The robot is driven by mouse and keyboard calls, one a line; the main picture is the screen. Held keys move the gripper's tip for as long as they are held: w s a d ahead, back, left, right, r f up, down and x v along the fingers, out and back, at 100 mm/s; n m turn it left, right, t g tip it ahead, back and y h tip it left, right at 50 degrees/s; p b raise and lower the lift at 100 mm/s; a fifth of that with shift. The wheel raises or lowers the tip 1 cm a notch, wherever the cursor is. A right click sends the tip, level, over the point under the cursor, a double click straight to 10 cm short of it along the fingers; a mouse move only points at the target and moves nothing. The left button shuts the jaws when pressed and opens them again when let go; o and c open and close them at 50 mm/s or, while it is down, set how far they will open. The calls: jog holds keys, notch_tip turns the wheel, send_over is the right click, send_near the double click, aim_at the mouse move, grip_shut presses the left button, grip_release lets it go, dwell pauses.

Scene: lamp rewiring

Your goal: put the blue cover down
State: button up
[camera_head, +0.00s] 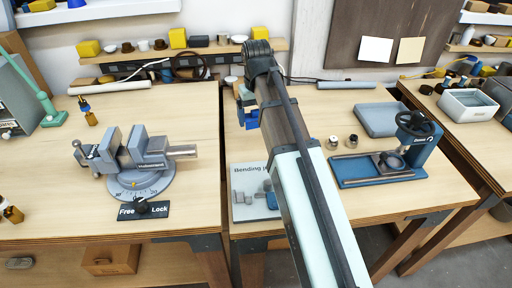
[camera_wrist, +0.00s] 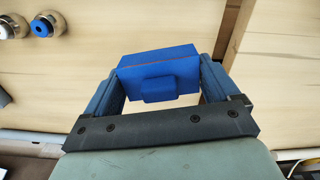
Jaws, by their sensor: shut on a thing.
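The blue cover (camera_wrist: 158,75) is a box-like blue piece with a small tab on its near side. It sits between the two fingers of my gripper (camera_wrist: 160,88) in the wrist view, and the fingers are shut on its sides. In the head view a bit of the blue cover (camera_head: 251,118) shows at the left of my arm, over the back of the middle table. My arm hides most of the gripper (camera_head: 246,104) there. The wrist view shows pale wood beyond the cover; I cannot tell the height above it.
The middle table (camera_head: 300,112) has a grey bending sheet (camera_head: 253,207), two small round parts (camera_head: 342,142), a grey tray (camera_head: 384,119) and a blue press (camera_head: 385,165). A grey vise (camera_head: 135,160) stands on the left table (camera_head: 60,215). A gap separates the tables.

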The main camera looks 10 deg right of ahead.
aim_at(256, 147)
jog(key=shift+m, duration=1.2)
jog(key=shift+f, duration=5)
jog(key=o, duration=0.8)
jog(key=shift+f, duration=0.1)
notch_tip(256, 147, up, 12)
jog(key=shift+r, duration=0.15)
